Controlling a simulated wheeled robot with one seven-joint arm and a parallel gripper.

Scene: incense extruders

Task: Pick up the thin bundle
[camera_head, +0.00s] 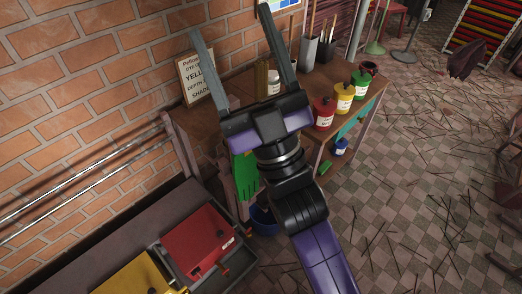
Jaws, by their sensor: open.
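My gripper (231,22) is open and empty, its two long grey fingers spread wide in front of the brick wall and above the wooden bench. I cannot single out a thin bundle for certain. Thin sticks (311,22) stand upright in a tall grey holder (307,54) to the right of my right finger. More sticks (332,27) stand in a second, darker holder (325,53) beside it. My gripper body and arm hide part of the bench top and what may lie there.
The bench (345,75) carries a sign (197,80), a white-labelled jar (273,84), and red (324,113), yellow (344,98) and green (361,84) pots along its front edge. Red (197,240) and yellow (138,277) trays are at lower left. Loose sticks litter the checkered floor (400,190).

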